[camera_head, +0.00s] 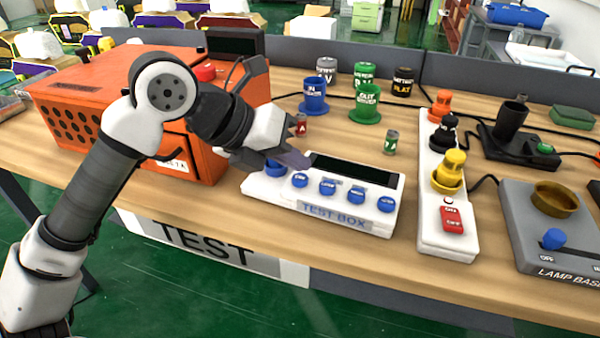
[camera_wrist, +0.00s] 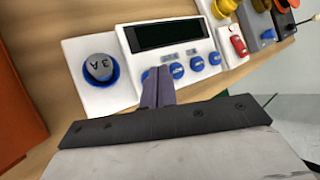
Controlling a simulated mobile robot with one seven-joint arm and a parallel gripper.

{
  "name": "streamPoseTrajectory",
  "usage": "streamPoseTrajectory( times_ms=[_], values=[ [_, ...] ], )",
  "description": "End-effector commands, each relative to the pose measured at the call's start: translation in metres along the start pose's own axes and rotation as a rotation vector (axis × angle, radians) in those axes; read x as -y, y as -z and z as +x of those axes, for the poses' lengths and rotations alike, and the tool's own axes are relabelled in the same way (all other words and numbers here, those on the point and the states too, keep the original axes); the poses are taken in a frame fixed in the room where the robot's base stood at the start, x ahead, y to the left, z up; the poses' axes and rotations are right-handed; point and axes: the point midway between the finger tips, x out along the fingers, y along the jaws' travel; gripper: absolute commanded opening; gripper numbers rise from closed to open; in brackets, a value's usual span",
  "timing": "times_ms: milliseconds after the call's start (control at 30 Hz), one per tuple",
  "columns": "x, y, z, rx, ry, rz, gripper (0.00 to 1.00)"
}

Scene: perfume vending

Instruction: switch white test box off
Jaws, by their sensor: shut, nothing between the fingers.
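The white test box (camera_head: 345,222) sits near the table's front edge, with a dark display (camera_head: 353,170), a row of blue buttons (camera_head: 328,187) and a "TEST BOX" label. In the wrist view the test box (camera_wrist: 100,100) also shows a grey lettered cylinder (camera_wrist: 100,68) in a round blue holder at its left. My gripper (camera_head: 300,160) is shut and empty over the left part of the box. In the wrist view the fingertips (camera_wrist: 157,75) overlap the leftmost button, partly hiding it; I cannot tell whether they touch.
A white strip (camera_head: 432,220) with coloured plugs and a red switch (camera_head: 452,219) stands right of the box. An orange machine (camera_head: 120,95) is at the left. Blue (camera_head: 314,95) and green (camera_head: 366,103) cups stand behind. A grey lamp base (camera_head: 530,225) is at the right.

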Motion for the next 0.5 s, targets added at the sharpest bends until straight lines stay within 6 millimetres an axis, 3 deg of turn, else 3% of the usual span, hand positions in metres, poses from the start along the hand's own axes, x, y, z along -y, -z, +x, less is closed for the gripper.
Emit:
streamPoseTrajectory(
  times_ms=[500],
  values=[
    [0.0065,-0.0068,-0.009,0.0,0.0,0.0,0.0]
  ],
)
